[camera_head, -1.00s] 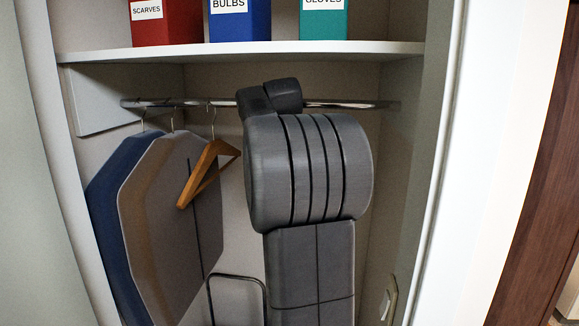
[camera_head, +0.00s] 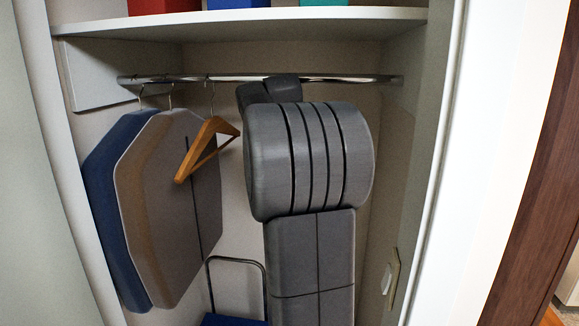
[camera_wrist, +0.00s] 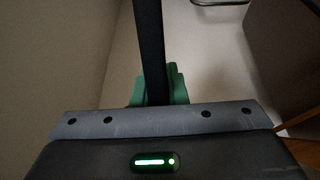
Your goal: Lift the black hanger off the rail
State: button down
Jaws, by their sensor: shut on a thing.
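In the wrist view a long black bar (camera_wrist: 148,40), which looks like part of the black hanger, runs up from between the green fingertips of my gripper (camera_wrist: 158,88). The gripper is shut on it. The rest of the black hanger is out of sight. In the head view my grey arm covers the gripper and the black hanger. The metal rail (camera_head: 340,79) runs across the closet under the shelf, and the arm hides part of it. I cannot tell whether the hanger's hook touches the rail.
Left of my arm hang a wooden hanger (camera_head: 207,150), a grey-brown garment (camera_head: 165,200) and a blue garment (camera_head: 110,170). The shelf (camera_head: 250,27) holds red, blue and green boxes. A thin metal frame (camera_head: 237,260) stands below. The closet's right wall (camera_head: 410,180) is close beside my arm.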

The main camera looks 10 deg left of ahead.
jog(key=s+b, duration=0.6)
jog(key=s, duration=2.8)
jog(key=shift+s+f+b, duration=0.35)
jog(key=shift+s+b, duration=0.05)
dwell(3.4)
jog(key=shift+s, duration=0.1)
dwell(0.5)
